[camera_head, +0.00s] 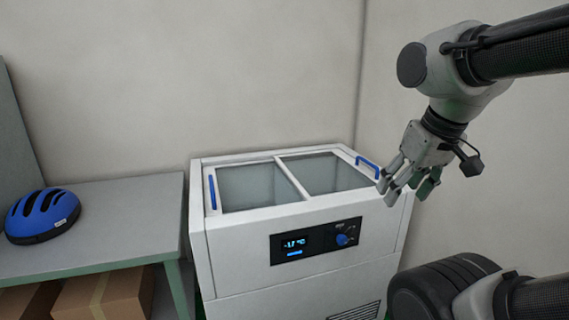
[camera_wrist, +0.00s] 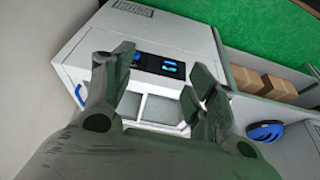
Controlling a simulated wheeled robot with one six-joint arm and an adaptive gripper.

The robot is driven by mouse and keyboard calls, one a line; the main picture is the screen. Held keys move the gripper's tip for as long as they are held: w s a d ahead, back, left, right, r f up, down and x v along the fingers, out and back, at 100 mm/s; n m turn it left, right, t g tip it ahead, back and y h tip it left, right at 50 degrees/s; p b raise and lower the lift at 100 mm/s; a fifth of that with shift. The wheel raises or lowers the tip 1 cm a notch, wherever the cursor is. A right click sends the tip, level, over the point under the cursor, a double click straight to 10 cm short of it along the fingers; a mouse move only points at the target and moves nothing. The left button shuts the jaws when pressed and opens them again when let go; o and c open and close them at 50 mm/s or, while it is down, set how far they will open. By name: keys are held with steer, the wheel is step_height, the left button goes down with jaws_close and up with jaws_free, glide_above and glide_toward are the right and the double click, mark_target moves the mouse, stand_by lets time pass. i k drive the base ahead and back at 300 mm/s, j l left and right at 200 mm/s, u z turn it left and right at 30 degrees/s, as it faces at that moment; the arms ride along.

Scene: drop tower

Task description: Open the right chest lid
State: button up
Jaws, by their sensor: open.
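The white chest (camera_head: 235,245) stands against the wall, with two grey see-through lids in its top. The right lid (camera_head: 325,172) appears shut, and a blue handle (camera_head: 367,163) stands at its right edge. The left lid (camera_head: 255,185) also appears shut, with its own blue handle (camera_head: 212,192). My gripper (camera_head: 403,190) is open and empty, in the air near the chest's right front corner, apart from the right handle. In the wrist view my gripper's fingers (camera_wrist: 160,65) spread in front of the chest, and the right handle (camera_wrist: 80,92) shows left of them.
The chest's front has a dark display panel (camera_head: 315,240) with a blue knob. A grey-green table (camera_head: 110,215) stands to the left, bearing a blue helmet (camera_head: 42,214), with cardboard boxes (camera_head: 105,295) beneath. A wall (camera_head: 440,210) rises close on the right.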

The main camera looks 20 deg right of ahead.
mark_target(375, 177)
steer(key=i+l, duration=0.45)
steer(key=l, duration=0.15)
steer(key=i+l, duration=0.5)
steer(key=l, duration=0.15)
